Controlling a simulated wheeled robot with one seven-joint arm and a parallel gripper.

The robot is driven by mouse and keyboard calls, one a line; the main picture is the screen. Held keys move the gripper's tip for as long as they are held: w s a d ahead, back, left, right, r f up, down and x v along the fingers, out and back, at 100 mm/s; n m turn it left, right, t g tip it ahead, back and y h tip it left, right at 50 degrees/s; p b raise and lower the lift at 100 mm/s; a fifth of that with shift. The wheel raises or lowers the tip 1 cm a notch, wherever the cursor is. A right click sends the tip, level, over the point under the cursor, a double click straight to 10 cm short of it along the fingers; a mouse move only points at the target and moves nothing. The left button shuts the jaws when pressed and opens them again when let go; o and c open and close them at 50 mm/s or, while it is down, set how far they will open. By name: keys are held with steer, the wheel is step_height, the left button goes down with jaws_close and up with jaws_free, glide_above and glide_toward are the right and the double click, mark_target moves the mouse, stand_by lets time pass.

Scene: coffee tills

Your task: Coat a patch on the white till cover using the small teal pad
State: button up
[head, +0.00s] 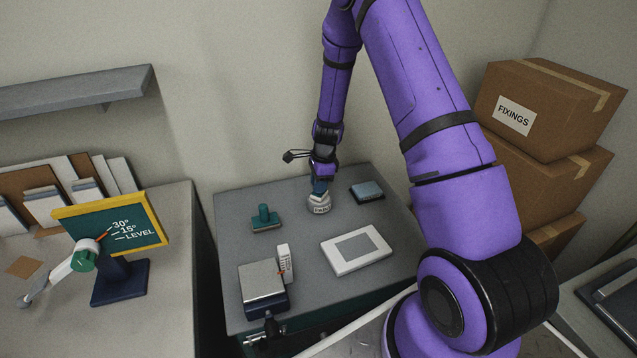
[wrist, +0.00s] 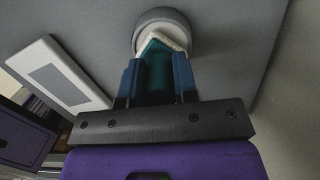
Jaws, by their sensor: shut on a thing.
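The white till cover (head: 378,243) lies flat on the grey table, with a grey rectangular patch in its middle. It also shows at the left of the wrist view (wrist: 86,99). My gripper (head: 320,187) is over the far part of the table. In the wrist view its blue fingers (wrist: 158,80) are shut on the small teal pad (wrist: 157,72), which has a pale edge at its far end.
A larger teal handled pad (head: 265,221) stands left of the pot, and a blue-grey block (head: 367,190) lies right. A box-shaped device (head: 263,279) and a white upright piece (head: 285,260) are at the front left. Cardboard boxes (head: 548,105) are stacked at right.

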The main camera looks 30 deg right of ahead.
steer(key=shift+f, duration=0.45)
stand_by(1.2)
steer(key=shift+r, duration=0.1)
steer(key=shift+r, duration=3.4)
